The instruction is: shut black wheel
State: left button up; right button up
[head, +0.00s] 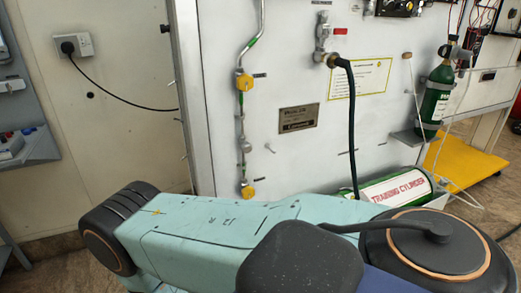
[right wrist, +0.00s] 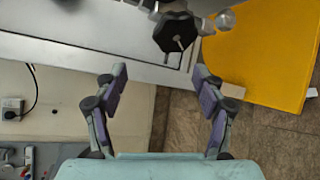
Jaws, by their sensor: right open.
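The black wheel (right wrist: 175,33) shows in the right wrist view at the top, just right of centre, as a dark faceted knob under a grey metal fitting (right wrist: 188,6). My right gripper (right wrist: 160,77) is open and empty, with its two purple-padded fingers spread apart. The wheel lies beyond the fingertips, above the gap between them in the picture, and no finger appears to touch it. I cannot make out this wheel for certain in the head view, where my arm covers much of the foreground. My left gripper is in neither view.
In the head view the grey panel (head: 290,150) carries pipes, yellow fittings (head: 244,82) and a black hose (head: 351,125). A green cylinder (head: 436,95) stands at right, and a training cylinder (head: 398,189) lies low behind my arm. The yellow platform (right wrist: 262,50) and tiled floor also show.

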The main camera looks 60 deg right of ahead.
pick_arm(q)
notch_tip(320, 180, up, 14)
jog(key=p, duration=1.3)
pick_arm(e)
jog(key=s+a+r+m+g+y, duration=0.3)
jog(key=s+a+r+m+y, duration=0.2)
jog(key=s, duration=0.5)
jog(key=s+a+r+m+g+y, duration=0.3)
jog(key=s+a+r+m+y, duration=0.2)
jog(key=s, duration=0.5)
jog(key=shift+a+r+y, duration=1.4)
jog(key=shift+r+y, duration=0.15)
jog(key=shift+y, duration=0.25)
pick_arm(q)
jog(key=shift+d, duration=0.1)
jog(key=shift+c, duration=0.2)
pick_arm(e)
jog(key=shift+c, duration=0.3)
